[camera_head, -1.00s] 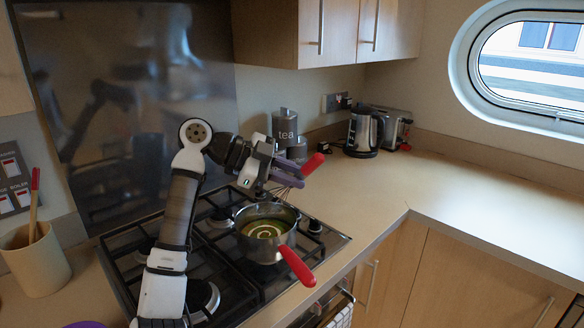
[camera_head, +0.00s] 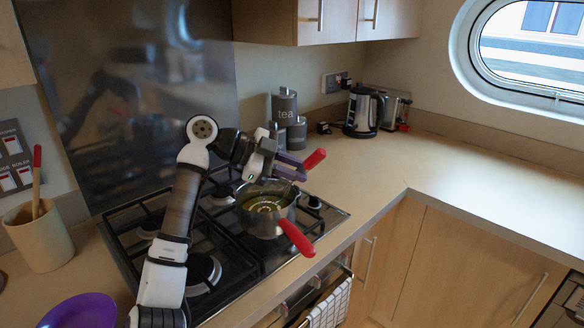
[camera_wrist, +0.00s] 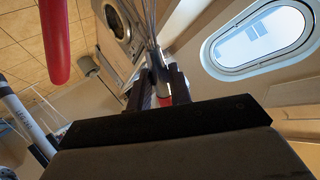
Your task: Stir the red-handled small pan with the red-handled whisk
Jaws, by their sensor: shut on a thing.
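The small pan (camera_head: 279,224) stands on the hob, its red handle (camera_head: 297,238) pointing to the front right. Yellow-green contents with a pale swirl show inside it. My gripper (camera_head: 287,165) is just above the pan's back rim and shut on the whisk, whose red handle (camera_head: 315,160) sticks up to the right. In the head view the whisk's wires are mostly hidden, so I cannot tell how deep they sit. In the wrist view the whisk's wires (camera_wrist: 150,22) run up from my fingers (camera_wrist: 160,92).
A purple plate (camera_head: 82,311) and a utensil pot (camera_head: 40,236) are at the left. Tea canisters (camera_head: 285,112), a kettle (camera_head: 363,112) and a toaster (camera_head: 396,108) stand at the back. The right counter is clear. A cloth (camera_head: 330,303) hangs in front.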

